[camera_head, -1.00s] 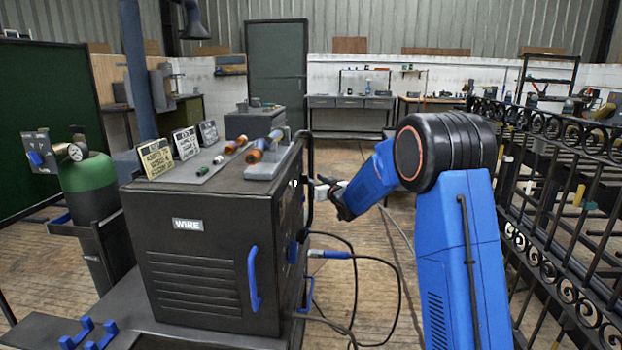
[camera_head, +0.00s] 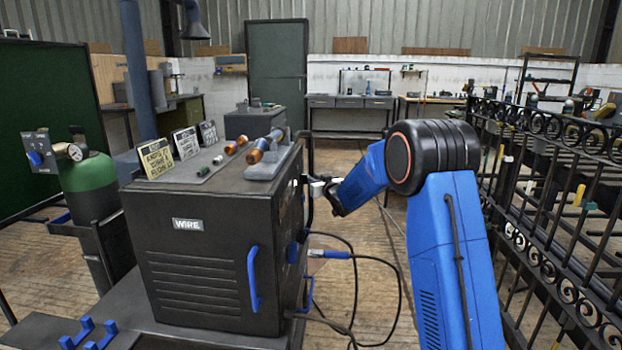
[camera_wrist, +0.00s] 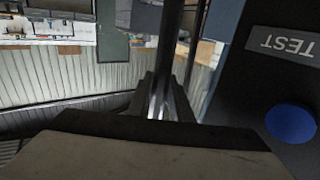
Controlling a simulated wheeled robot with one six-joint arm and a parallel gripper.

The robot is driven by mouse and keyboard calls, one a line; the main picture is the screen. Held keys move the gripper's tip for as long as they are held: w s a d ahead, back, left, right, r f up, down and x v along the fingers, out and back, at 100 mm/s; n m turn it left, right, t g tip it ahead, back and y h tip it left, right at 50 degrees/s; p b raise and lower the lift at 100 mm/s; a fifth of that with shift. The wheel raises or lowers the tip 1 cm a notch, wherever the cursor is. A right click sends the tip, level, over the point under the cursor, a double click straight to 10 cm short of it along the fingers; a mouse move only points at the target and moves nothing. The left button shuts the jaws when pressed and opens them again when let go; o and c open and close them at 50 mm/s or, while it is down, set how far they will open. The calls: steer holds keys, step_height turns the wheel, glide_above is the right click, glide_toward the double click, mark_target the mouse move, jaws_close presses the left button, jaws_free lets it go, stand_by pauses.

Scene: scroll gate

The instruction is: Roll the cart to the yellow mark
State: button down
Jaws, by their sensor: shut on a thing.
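The cart (camera_head: 160,329) carries a dark box-shaped machine (camera_head: 200,262) labelled WIRE and a green gas cylinder (camera_head: 90,187). A dark upright handle bar (camera_head: 310,155) stands at the machine's right side. My gripper (camera_head: 313,189) is at this bar and shut on it. In the wrist view, the dark bar (camera_wrist: 169,60) runs between the fingers of my gripper (camera_wrist: 163,105). A panel with a TEST label (camera_wrist: 288,45) and a blue button (camera_wrist: 292,122) is beside it. I cannot make out a yellow mark on the floor.
Black iron railings (camera_head: 550,200) stand along the right. Cables (camera_head: 398,290) loop on the wooden floor right of the cart. A green screen (camera_head: 45,120) is at the left, and benches (camera_head: 350,102) line the back wall. Open floor lies between the cart and the benches.

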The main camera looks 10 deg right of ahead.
steer(key=w+a, duration=0.4)
steer(key=a, duration=0.9)
steer(key=w+a, duration=0.4)
steer(key=a, duration=0.9)
steer(key=shift+w+a, duration=0.15)
steer(key=shift+w, duration=0.15)
steer(key=shift+r, duration=0.15)
steer(key=c, duration=1.6)
jaws_free()
steer(key=shift+w, duration=0.15)
steer(key=v, duration=1.7)
steer(key=shift+s, duration=0.25)
